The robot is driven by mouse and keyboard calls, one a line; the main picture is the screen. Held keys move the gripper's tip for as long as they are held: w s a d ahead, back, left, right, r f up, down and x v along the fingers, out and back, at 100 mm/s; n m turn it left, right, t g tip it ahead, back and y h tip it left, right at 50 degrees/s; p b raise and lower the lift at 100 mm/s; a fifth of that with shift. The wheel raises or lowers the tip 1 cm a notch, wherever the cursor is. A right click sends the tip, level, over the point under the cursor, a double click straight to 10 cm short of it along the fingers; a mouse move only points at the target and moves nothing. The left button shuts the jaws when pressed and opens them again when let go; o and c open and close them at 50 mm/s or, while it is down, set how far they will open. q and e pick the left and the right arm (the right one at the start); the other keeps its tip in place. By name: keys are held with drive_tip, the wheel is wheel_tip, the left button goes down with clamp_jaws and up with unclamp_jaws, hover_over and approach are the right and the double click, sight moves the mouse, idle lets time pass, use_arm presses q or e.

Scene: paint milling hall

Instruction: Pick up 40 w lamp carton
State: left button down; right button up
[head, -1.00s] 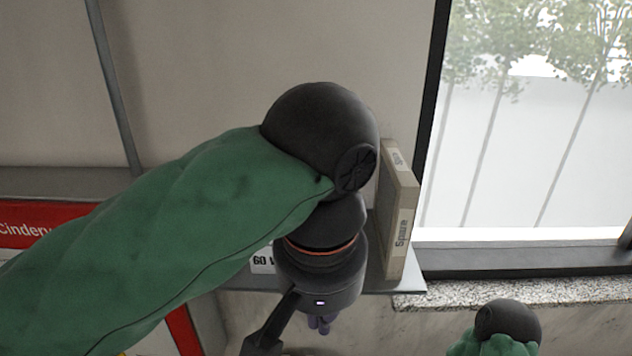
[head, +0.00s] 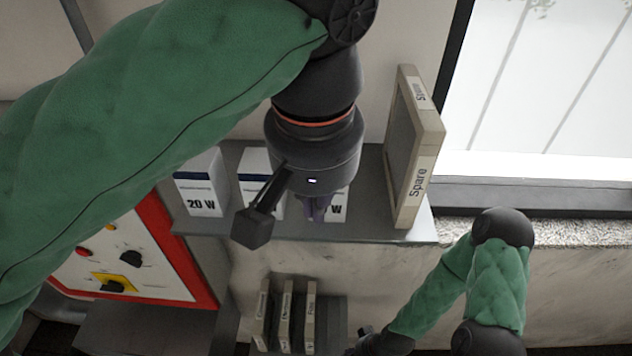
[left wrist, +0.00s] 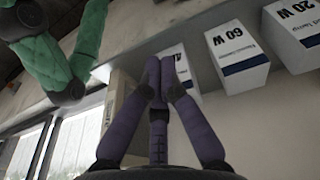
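Three white lamp cartons with blue bands stand in a row on a grey shelf (head: 395,234). The left one (head: 203,180) reads 20 W. The middle one (head: 254,162) is partly covered by my gripper; it reads 60 W in the left wrist view (left wrist: 237,50). The third carton (head: 338,206) shows only a "W", its number hidden behind my left gripper; in the left wrist view (left wrist: 184,66) my fingers overlap it. My left gripper (head: 316,210) points down in front of it, its purple fingertips together in the left wrist view (left wrist: 160,70), holding nothing visible.
A beige "Spare" binder or box (head: 414,150) stands right of the cartons at the shelf end. Several thin upright volumes (head: 286,315) sit on a lower shelf. A red-framed control panel (head: 135,255) is at lower left. A window and granite sill (head: 580,230) lie right.

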use_arm(q)
drive_tip(key=w+p, duration=0.2)
drive_tip(key=w, duration=0.8)
drive_tip(key=shift+w+r+p, duration=0.1)
drive_tip(key=shift+w+p, duration=0.1)
drive_tip(key=shift+p, duration=0.15)
drive_tip(key=shift+f, duration=0.6)
drive_tip(key=shift+s+f, duration=0.15)
drive_tip(key=shift+f, duration=0.2)
drive_tip(key=shift+f, duration=0.1)
